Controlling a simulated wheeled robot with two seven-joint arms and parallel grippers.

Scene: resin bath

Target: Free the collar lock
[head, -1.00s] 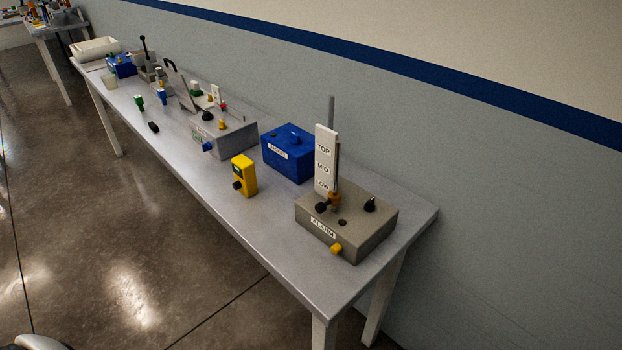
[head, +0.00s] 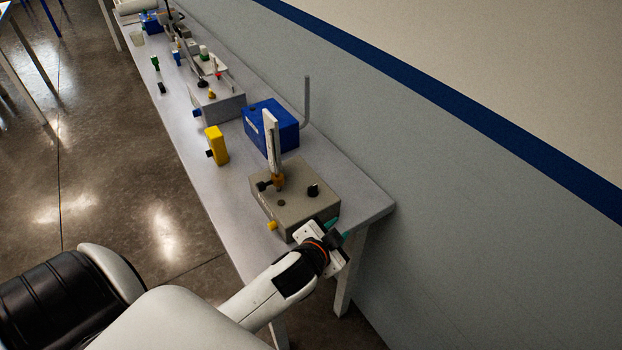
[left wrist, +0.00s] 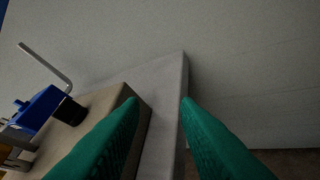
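The grey-beige alarm box (head: 292,208) sits near the table's close end. On it stands an upright white level plate (head: 271,138) with an orange-brown collar (head: 278,182) at its foot. A small black side knob (head: 263,185) sticks out left of the collar, and a separate black knob (head: 313,190) stands on the box top. My left gripper (head: 336,230) is beside the box's near right corner, apart from the collar. In the left wrist view its green fingers (left wrist: 160,100) are spread and empty. That view shows the box-top knob (left wrist: 72,110) at left. My right gripper is out of view.
A blue box (head: 272,125), a bent grey rod (head: 307,100) and a yellow device (head: 216,145) stand farther along the table. A yellow knob (head: 272,225) juts from the alarm box. The wall (head: 430,200) runs close along the right. The table end (head: 372,208) is bare.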

